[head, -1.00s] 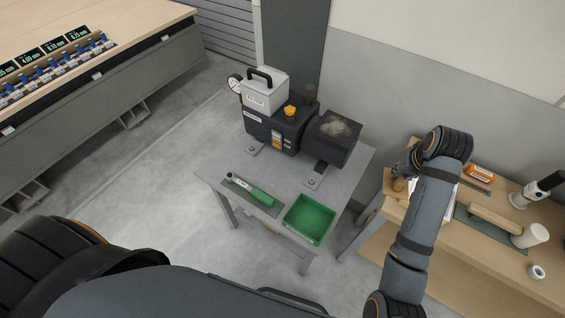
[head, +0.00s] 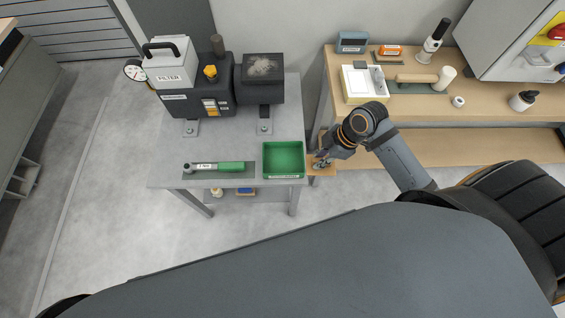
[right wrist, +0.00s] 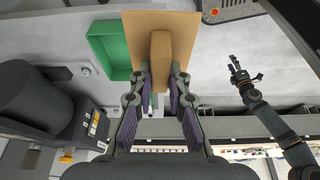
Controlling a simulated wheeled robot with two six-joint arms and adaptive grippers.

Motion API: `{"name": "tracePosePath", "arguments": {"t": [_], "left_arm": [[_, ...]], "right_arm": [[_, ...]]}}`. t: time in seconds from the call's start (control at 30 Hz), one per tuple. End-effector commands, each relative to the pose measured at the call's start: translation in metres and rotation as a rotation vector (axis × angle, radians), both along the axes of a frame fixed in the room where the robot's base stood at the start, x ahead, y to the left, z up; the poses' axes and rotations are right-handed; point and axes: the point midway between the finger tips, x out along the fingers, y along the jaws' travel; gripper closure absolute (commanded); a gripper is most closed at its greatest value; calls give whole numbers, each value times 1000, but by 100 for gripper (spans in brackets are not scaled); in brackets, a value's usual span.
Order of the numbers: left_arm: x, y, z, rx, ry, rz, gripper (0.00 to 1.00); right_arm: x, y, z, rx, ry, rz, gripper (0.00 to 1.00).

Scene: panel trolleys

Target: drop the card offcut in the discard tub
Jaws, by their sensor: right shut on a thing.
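The card offcut (right wrist: 136,28) is a flat tan piece with a raised block on it, seen in the right wrist view. My right gripper (right wrist: 160,92) is shut on the block. In the head view my right gripper (head: 322,163) holds the offcut (head: 319,172) just right of the green tub (head: 283,177), which looks like the discard tub. The tub looks empty and stands on the grey table's front right corner. The offcut hides part of the tub (right wrist: 104,47) in the right wrist view. My left gripper (right wrist: 236,66) shows small there, its jaw opening unclear.
The grey table (head: 220,140) also bears a black pump unit (head: 205,98) and a green-handled tool (head: 228,166) left of the tub. A wooden bench (head: 420,112) with several tools stands at the right. Floor shows between table and bench.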

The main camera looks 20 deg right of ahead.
Motion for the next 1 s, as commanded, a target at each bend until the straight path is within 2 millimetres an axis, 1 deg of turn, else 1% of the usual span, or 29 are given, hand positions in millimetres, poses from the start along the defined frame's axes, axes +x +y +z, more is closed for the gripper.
{"name": "tracePosePath", "arguments": {"t": [0.03, 0.1, 0.17, 0.27, 0.43, 0.6, 0.7, 0.8, 0.9, 1.0], "left_arm": [[0, 2, 0, 3, 1, -1, 49], [0, 5, 0, 6, 1, -1, 49], [0, 6, 0, 7, 1, -2, 49], [0, 6, 0, 7, 1, -2, 49], [-1, 3, 5, 4, 1, -2, 49], [-1, 2, 14, 3, 1, -1, 49], [-1, 3, 13, 3, 1, -1, 49], [-1, 3, 14, 3, 1, -1, 49], [0, 3, 13, 3, 1, -1, 49], [0, 3, 13, 3, 1, -1, 49]], "right_arm": [[-5, 1, -1, 0, 0, 26, 100], [-7, 1, -1, 1, -1, 41, 100], [-6, 2, -1, 2, -3, 41, 100], [3, 8, -5, 6, -5, 34, 100], [31, 34, -18, 13, -2, 33, 100], [69, 65, -38, 8, 0, 38, 100], [81, 74, -66, 3, 2, 38, 100], [91, 81, -82, 1, 0, 39, 100], [97, 85, -91, 0, -1, 37, 100], [99, 86, -94, -2, -1, 37, 100]]}}
